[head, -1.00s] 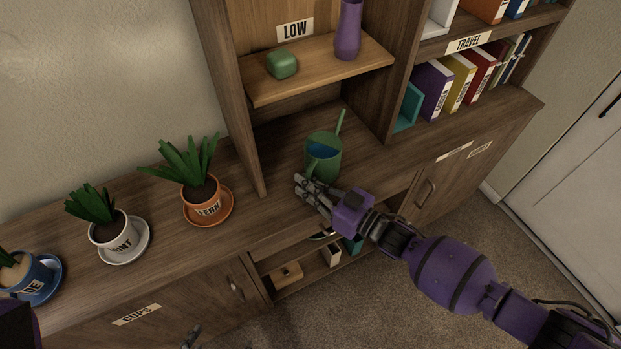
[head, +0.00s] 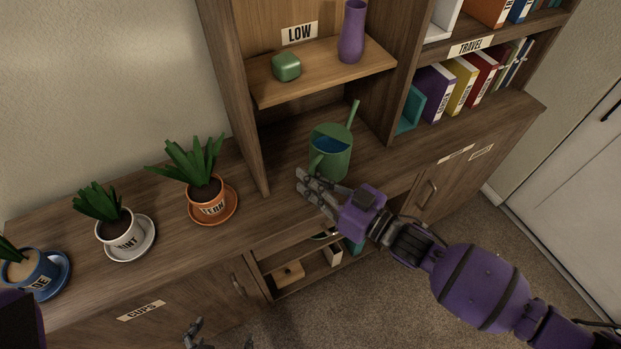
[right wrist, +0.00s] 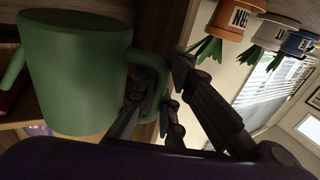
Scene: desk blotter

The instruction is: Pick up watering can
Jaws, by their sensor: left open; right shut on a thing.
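The green watering can (head: 331,160), with blue inside and a spout pointing up to the right, is upright at the cabinet top below the open shelf. My right gripper (head: 308,186) is shut on its handle, on the can's near left side. The right wrist view shows the fingers (right wrist: 155,95) at the handle and the can's green body (right wrist: 75,75) beside them. The can looks slightly raised, but the gap beneath it is hard to see. My left gripper (head: 194,334) is open and empty at the bottom edge of the head view, partly cut off.
Potted plants in an orange pot (head: 208,203), a white pot (head: 122,238) and a blue pot (head: 30,276) stand on saucers to the left. Upright dividers flank the can.

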